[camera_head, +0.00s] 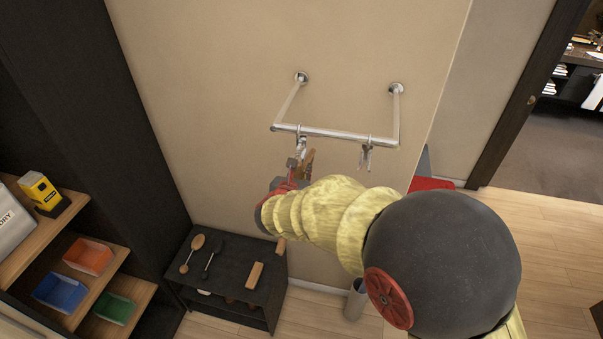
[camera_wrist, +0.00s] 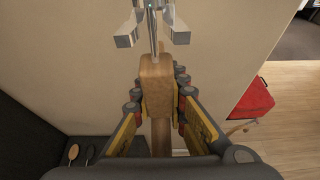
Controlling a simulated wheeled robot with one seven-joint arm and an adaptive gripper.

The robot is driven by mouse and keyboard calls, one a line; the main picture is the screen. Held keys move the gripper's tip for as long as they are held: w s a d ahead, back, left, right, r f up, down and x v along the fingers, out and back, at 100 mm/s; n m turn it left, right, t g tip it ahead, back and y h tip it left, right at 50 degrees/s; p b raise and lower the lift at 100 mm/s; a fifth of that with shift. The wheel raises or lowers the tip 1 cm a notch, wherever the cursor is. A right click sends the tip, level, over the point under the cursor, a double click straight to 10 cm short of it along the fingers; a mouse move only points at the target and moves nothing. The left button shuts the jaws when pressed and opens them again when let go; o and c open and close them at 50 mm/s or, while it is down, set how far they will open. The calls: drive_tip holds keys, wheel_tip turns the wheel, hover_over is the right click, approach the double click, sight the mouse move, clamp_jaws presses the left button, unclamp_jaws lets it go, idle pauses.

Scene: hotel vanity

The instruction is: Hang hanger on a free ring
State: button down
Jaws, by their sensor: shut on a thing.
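My gripper (camera_wrist: 157,88) is shut on the wooden hanger (camera_wrist: 156,72), with a finger on each side of its wood. The hanger's thin metal stem (camera_wrist: 154,35) points up in the wrist view, between two blocky metal prongs of a fitting (camera_wrist: 178,36). I cannot tell whether the hook is through a ring. In the head view, my gripper (camera_head: 290,174) is just below the left fitting (camera_head: 301,147) on the chrome rail (camera_head: 335,134). A bit of brown wood (camera_head: 310,160) shows beside it. The right fitting (camera_head: 366,155) hangs with nothing visible on it.
The rail is fixed to a beige wall. A dark low shelf (camera_head: 232,262) with brushes stands below left. Wooden shelves with coloured bins (camera_head: 90,256) are at the left. A red object (camera_wrist: 256,98) is at the right, with open wooden floor beyond it.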

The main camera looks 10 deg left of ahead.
drive_tip(key=shift+w+d, duration=0.1)
drive_tip(key=shift+w, duration=0.85)
drive_tip(key=shift+f+b, duration=0.5)
drive_tip(key=shift+b, duration=0.65)
idle(1.3)
drive_tip(key=c, duration=1.8)
unclamp_jaws()
drive_tip(key=shift+o, duration=0.4)
